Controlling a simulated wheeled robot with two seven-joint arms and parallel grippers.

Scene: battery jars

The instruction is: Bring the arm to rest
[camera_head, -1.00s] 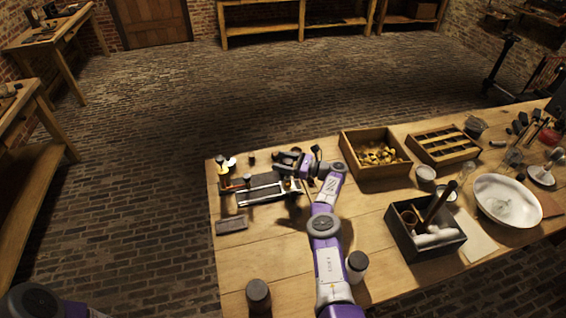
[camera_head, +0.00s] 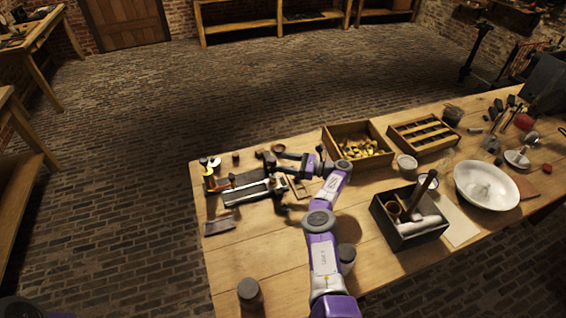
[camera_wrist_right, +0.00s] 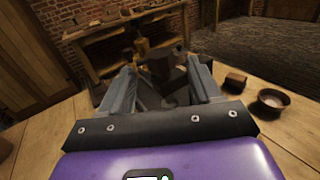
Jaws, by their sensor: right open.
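My right arm (camera_head: 324,258) reaches up over the workbench from the bottom of the head view and bends left at its far end. My right gripper (camera_head: 281,168) is open, at the right end of a dark apparatus with a pale rail (camera_head: 250,193). In the right wrist view the two grey fingers (camera_wrist_right: 162,88) stand apart. Dark blocky shapes show between and beyond them; I cannot tell whether they touch the fingers. Only a piece of my left arm shows at the bottom left of the head view, and its gripper is out of frame.
A wooden box of yellowish pieces (camera_head: 338,130) and a slatted tray (camera_head: 400,127) stand right of the gripper. A black box (camera_head: 404,237), a white bowl (camera_head: 470,180) and dark-lidded jars (camera_head: 250,293) are also on the bench (camera_head: 285,268). Bare wood lies left of my arm.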

